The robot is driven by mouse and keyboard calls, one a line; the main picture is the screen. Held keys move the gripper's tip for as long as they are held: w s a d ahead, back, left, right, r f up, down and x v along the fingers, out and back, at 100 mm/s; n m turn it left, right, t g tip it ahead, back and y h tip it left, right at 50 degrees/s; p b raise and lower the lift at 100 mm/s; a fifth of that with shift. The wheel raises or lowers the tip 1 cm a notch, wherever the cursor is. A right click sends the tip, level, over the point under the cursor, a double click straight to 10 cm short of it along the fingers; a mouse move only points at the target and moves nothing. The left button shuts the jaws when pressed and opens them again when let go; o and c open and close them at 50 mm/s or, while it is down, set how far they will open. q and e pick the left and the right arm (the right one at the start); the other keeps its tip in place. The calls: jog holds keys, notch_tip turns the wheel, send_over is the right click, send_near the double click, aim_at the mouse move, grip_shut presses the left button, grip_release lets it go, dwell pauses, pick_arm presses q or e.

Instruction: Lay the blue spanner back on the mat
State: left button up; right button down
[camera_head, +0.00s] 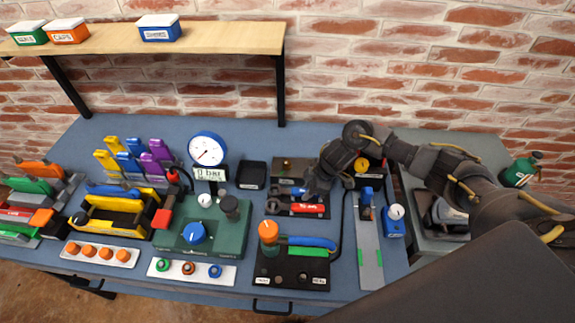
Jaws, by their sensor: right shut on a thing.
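My right gripper (312,190), dark grey, reaches in from the right and points down at a black block (292,208) with a red, white-lettered part (310,208). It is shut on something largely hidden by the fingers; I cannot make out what. No blue spanner shows clearly. A blue-handled piece (366,195) stands at the far end of a narrow grey strip (369,240) with green marks; I cannot tell whether this strip is the mat. My left gripper is not in view.
A black block with an orange knob (268,233) and a blue handle (312,241) stands in front. A green unit with a blue dial (194,232) and a gauge (207,150) are left. A blue box (393,220) stands right of the strip. Bare blue table shows between fixtures.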

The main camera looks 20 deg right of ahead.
jog(key=shift+f, duration=0.15)
jog(key=c, duration=0.8)
grip_release()
jog(key=shift+w, duration=0.15)
notch_tip(320, 180, up, 2)
jog(key=shift+d+r+p, duration=0.1)
jog(key=shift+r+p, duration=0.05)
jog(key=shift+p, duration=0.9)
notch_tip(320, 180, up, 6)
jog(key=p, duration=0.6)
jog(key=shift+p, duration=0.3)
